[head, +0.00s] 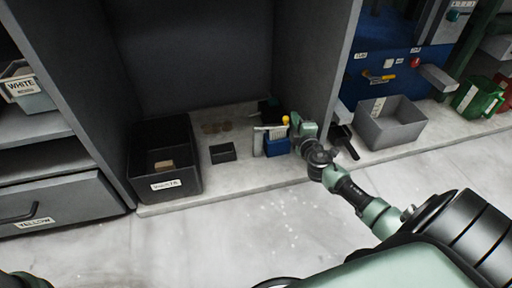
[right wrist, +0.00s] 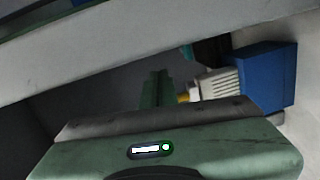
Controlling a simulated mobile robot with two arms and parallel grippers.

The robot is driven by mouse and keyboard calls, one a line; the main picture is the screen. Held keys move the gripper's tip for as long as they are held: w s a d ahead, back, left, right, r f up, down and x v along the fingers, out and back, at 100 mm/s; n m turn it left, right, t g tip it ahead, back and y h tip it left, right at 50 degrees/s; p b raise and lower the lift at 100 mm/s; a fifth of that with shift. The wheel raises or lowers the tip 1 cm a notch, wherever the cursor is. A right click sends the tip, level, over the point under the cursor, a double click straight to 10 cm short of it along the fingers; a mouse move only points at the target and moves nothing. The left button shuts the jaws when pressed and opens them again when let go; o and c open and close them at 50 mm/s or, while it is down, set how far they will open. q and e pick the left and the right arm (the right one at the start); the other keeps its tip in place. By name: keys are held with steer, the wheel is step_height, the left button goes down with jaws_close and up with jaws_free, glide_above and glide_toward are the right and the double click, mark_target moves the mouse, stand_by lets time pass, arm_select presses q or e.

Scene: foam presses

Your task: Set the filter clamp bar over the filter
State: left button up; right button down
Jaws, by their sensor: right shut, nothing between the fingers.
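My right gripper (head: 296,124) reaches into the bay from the right, next to a small blue unit (head: 277,146). Its green fingers (right wrist: 157,86) are together and empty in the right wrist view. A pale ribbed part that looks like the filter (right wrist: 218,84) sits beside the blue housing (right wrist: 268,76). A yellow knob (head: 285,120) shows above the unit, and a yellow bit (right wrist: 183,97) shows next to my fingers. A thin pale bar (head: 268,128) runs by the top of the unit; I cannot tell whether it is the clamp bar. My left gripper is out of view.
A black labelled bin (head: 192,155) and a small dark tray (head: 223,153) stand to the left on the bay floor. The bay's right wall (head: 324,75) is close to my right wrist. A grey bin (head: 391,124) stands further right.

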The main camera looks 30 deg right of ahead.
steer(key=p+v, duration=0.2)
steer(key=v, duration=0.5)
steer(key=shift+s+a, duration=0.15)
steer(key=shift+s, duration=0.2)
steer(key=shift+r, duration=0.1)
